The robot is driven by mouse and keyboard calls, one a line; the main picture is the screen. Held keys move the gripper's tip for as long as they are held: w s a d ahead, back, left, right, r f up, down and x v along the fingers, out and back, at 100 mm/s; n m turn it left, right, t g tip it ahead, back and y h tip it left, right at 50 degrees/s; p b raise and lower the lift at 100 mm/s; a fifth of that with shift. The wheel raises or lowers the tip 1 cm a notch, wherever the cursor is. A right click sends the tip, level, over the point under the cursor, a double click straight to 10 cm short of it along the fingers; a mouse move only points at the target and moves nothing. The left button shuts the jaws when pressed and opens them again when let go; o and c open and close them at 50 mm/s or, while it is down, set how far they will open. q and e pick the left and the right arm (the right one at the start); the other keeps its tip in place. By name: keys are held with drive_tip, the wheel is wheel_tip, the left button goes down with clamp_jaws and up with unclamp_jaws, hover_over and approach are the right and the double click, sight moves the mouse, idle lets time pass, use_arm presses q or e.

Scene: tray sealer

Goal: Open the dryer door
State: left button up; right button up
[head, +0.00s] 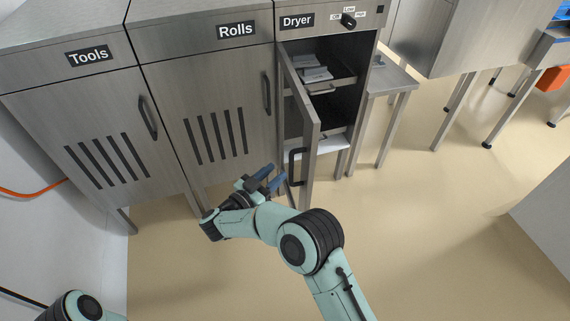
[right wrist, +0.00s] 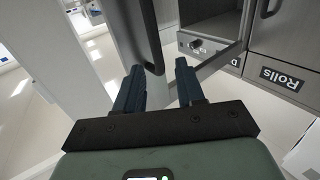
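The dryer door (head: 312,125) stands swung well out from its cabinet, hinged on its left side. Its dark bar handle (head: 292,168) is on the door's outer face near the free edge; in the right wrist view the handle (right wrist: 150,38) lies ahead of the fingers. My right gripper (head: 274,179) is just left of the handle, low beside the door. Its two blue fingers are apart in the right wrist view (right wrist: 160,85), with nothing held between them. I cannot tell whether a fingertip touches the handle. My left gripper is out of view.
The open dryer shows shelves with white packs (head: 316,74). The Rolls cabinet (head: 205,100) and Tools cabinet (head: 85,130) stand shut to its left. A small metal table (head: 395,80) stands right of the dryer. The floor (head: 430,220) in front is clear.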

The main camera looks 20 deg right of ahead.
drive_tip(key=v, duration=0.5)
drive_tip(key=shift+s+a, duration=0.15)
drive_tip(key=shift+a, duration=0.15)
drive_tip(key=w+d+f+n+t+y+p, duration=0.1)
drive_tip(key=d+f+n+t+y+p, duration=0.15)
drive_tip(key=f, duration=0.25)
drive_tip(key=w+d+f+n+t+y+p, duration=0.1)
drive_tip(key=d+f+n+y, duration=0.1)
drive_tip(key=f+n+y, duration=0.3)
drive_tip(key=s+d+f+g+y+p, duration=0.2)
drive_tip(key=s+f+g+y, duration=0.3)
drive_tip(key=f, duration=0.6)
drive_tip(key=s+f+g+y+p, duration=0.25)
drive_tip(key=s+f, duration=0.35)
drive_tip(key=s, duration=0.6)
drive_tip(key=s+a+g+y+p, duration=0.1)
drive_tip(key=s+g+y, duration=0.1)
drive_tip(key=s, duration=0.8)
drive_tip(key=s+a+r+g+y, duration=0.1)
drive_tip(key=s+g, duration=0.3)
drive_tip(key=s, duration=0.6)
drive_tip(key=shift+s+a+r+y+p, duration=0.3)
drive_tip(key=shift+s+a+y+p, duration=0.1)
drive_tip(key=shift+y, duration=0.1)
